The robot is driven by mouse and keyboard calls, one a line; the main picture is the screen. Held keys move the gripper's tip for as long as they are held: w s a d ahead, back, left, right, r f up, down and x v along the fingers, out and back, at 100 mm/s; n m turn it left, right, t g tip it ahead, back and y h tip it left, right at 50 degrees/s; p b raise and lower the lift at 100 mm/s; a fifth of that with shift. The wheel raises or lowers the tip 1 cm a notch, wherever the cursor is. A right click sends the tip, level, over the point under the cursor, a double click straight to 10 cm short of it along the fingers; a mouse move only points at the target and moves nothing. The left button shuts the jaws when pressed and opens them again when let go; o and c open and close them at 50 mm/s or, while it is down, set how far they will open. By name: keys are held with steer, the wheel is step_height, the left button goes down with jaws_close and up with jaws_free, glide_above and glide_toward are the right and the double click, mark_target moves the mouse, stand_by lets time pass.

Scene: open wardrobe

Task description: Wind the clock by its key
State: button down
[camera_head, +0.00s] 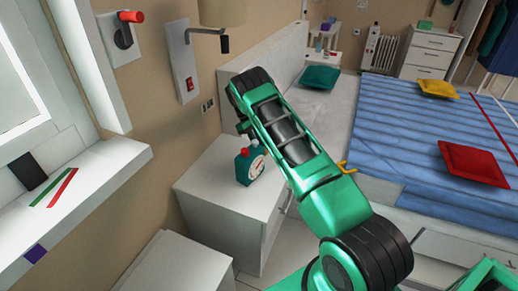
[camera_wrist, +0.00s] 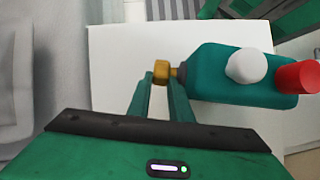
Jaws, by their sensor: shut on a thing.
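The clock (camera_head: 246,168) is a small teal body with a round white dial, a red knob and a white knob on top. It stands on the white nightstand (camera_head: 215,187). In the wrist view the clock (camera_wrist: 215,72) lies to the right of my gripper, seen from above. Its brass key (camera_wrist: 161,74) sticks out from the clock's left side there. My gripper (camera_wrist: 160,80) is shut on the key, with one finger on each side of it. In the head view my arm hides the key and the fingertips cannot be made out.
The nightstand top around the clock is bare. The bed (camera_head: 375,120) with its blue striped cover lies to the right. A windowsill (camera_head: 75,190) is at left.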

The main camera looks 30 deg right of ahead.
steer(key=shift+s+a+f, duration=0.1)
steer(key=shift+a+f, duration=0.05)
steer(key=shift+f, duration=0.1)
steer(key=c, duration=1.9)
jaws_free()
steer(key=shift+o, duration=0.2)
steer(key=shift+r, duration=0.1)
steer(key=shift+w+r, duration=0.15)
steer(key=shift+w, duration=0.05)
steer(key=v, duration=1)
steer(key=shift+w, duration=0.3)
steer(key=shift+r, duration=0.1)
